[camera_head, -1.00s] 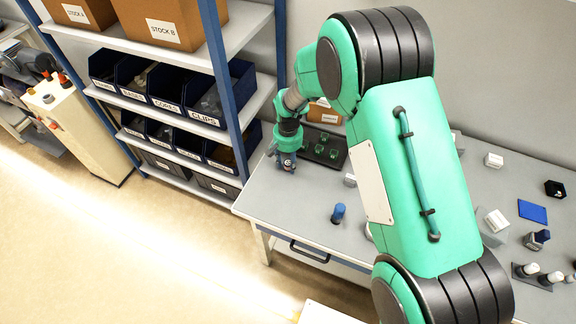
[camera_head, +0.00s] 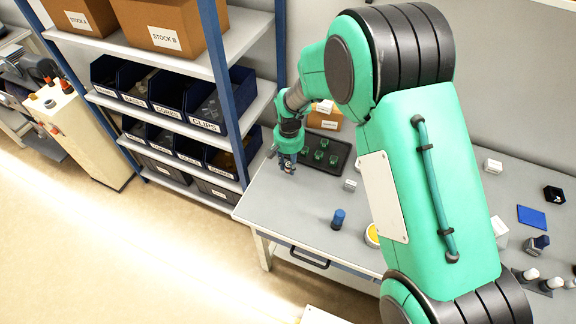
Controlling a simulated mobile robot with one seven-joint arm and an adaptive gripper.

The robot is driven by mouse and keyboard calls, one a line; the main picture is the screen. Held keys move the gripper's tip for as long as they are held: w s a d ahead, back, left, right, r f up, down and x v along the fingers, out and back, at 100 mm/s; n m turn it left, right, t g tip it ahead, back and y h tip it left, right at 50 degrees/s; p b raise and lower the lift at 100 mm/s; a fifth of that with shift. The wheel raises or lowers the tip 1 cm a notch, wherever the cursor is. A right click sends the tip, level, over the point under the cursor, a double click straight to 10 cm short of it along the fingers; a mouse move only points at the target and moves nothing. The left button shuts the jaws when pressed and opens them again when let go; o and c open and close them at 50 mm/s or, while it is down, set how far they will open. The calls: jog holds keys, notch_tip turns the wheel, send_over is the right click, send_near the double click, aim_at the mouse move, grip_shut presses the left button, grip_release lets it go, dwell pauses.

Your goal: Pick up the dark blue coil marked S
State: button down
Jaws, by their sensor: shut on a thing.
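My gripper (camera_head: 288,168) is at the left end of the grey workbench, beside the black tray. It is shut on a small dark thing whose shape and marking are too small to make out. A blue cylinder with a dark top (camera_head: 338,218) stands upright on the bench, to the right of and nearer than my gripper. A dark blue piece (camera_head: 541,241) sits with a pale block at the far right. No letter S is readable on any of these, so I cannot tell which is the coil marked S.
The black tray (camera_head: 340,151) holds several green pieces. A small grey-white block (camera_head: 350,185) and a yellow-rimmed round thing (camera_head: 372,236) are on the bench. A blue mat (camera_head: 532,216) lies at right. A shelf with labelled bins (camera_head: 205,110) stands close left of my gripper.

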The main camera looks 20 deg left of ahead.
jog(key=s+d, duration=0.3)
jog(key=s, duration=0.1)
jog(key=s+d, duration=0.3)
jog(key=s+d+r+p, duration=0.1)
jog(key=s+d, duration=0.2)
jog(key=s, duration=0.1)
jog(key=shift+s+d+r, duration=0.1)
jog(key=shift+s+d, duration=0.05)
jog(key=shift+s, duration=0.2)
